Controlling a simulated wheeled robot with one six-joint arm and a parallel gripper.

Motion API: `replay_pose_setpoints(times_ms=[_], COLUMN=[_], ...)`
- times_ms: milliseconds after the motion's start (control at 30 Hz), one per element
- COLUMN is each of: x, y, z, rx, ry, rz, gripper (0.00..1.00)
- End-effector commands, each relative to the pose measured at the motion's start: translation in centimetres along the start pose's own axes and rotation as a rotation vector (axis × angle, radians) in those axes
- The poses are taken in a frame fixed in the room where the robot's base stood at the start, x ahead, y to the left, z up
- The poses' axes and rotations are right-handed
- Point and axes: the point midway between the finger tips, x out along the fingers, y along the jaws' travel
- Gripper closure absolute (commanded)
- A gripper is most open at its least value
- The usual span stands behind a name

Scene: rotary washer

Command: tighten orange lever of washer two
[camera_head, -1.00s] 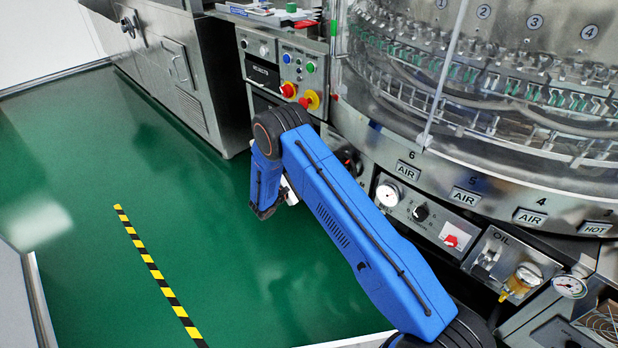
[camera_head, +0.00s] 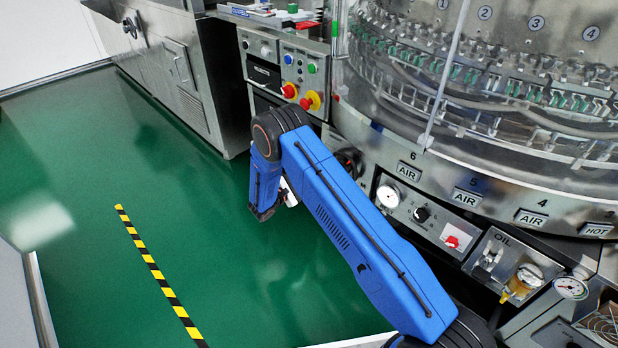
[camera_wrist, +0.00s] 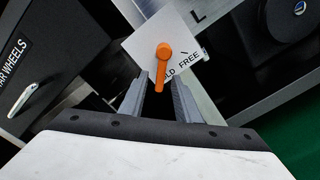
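In the wrist view an orange lever (camera_wrist: 159,68) sits on a white plate (camera_wrist: 145,40); part of a label reading "LD FREE" shows beside it. Its round end is at the top and its handle slants down and to the left. My gripper (camera_wrist: 161,80) has its two grey fingers apart, with the lever's lower end at or just beyond the gap between the tips. I cannot tell whether the fingers touch it. In the head view my blue arm hides the lever, and my gripper is mostly hidden behind the arm. No marking for washer two is readable.
A dark panel marked "AR WHEELS" with a metal handle (camera_wrist: 22,99) is at the left of the wrist view. A black housing (camera_wrist: 285,35) is at the upper right. In the head view the machine's control panel (camera_head: 300,75) is behind my arm; green floor (camera_head: 120,180) lies clear at left.

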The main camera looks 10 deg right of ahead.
Motion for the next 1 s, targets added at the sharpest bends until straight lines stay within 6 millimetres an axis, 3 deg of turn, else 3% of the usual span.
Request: replay_pose_setpoints(times_ms=[700,1000], x=[-13.4,-16.5], y=[0.0,0.0], z=[-0.1,-0.1], rx=[0.0,0.0], ry=[0.002,0.001], rz=[0.002,0.001], gripper=[0.7,0.7])
